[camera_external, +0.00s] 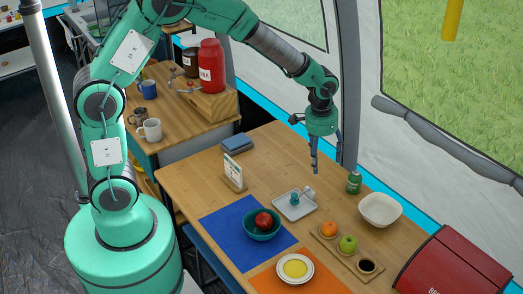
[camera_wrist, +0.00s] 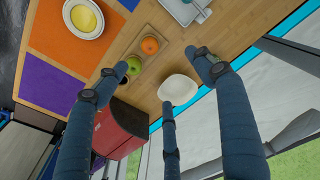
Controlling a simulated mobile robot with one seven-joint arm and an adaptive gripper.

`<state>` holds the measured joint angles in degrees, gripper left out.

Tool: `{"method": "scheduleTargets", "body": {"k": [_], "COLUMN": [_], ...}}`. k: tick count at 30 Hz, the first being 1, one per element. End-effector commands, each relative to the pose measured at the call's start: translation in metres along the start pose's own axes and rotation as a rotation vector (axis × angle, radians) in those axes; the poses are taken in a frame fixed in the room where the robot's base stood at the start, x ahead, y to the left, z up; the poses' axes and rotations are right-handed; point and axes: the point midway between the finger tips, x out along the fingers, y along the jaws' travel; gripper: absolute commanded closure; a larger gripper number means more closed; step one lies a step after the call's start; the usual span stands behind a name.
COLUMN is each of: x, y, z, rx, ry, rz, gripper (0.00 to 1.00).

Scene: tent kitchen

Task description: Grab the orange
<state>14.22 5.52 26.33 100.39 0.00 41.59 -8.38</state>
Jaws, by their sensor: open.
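The orange (camera_external: 329,228) sits on a wooden tray (camera_external: 352,259) on the table, beside a green apple (camera_external: 347,244). In the wrist view the orange (camera_wrist: 150,46) is near the top middle, just left of one dark finger. My gripper (camera_external: 326,160) is open and empty. It hangs pointing down, well above the table's far side, apart from the orange. Its several dark blue fingers spread wide in the wrist view.
A white bowl (camera_external: 380,209) and a green can (camera_external: 354,182) stand right of the tray. A grey dish (camera_external: 283,207) lies left of it. A teal bowl with a red apple (camera_external: 264,222), a yellow-filled plate (camera_external: 295,268) and a red box (camera_external: 453,268) are nearby.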

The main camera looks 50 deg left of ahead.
Motion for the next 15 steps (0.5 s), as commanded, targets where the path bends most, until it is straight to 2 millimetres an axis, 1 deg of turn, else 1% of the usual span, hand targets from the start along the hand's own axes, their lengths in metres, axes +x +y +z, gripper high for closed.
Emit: {"method": "scheduleTargets", "body": {"k": [1,3,6,9,12,15], "x": [0.021,0.045,0.080,0.111,0.134,0.149], "y": [0.007,0.016,0.027,0.037,0.044,0.049], "z": [-0.004,-0.009,-0.014,-0.017,-0.018,-0.018], "rx": [0.006,0.010,0.016,0.022,0.026,0.028], "ry": [-0.017,-0.035,-0.059,-0.078,-0.092,-0.102], "rz": [-0.002,-0.003,-0.006,-0.009,-0.012,-0.013], "gripper": [0.31,0.31,0.31,0.31,0.31,0.31]}}
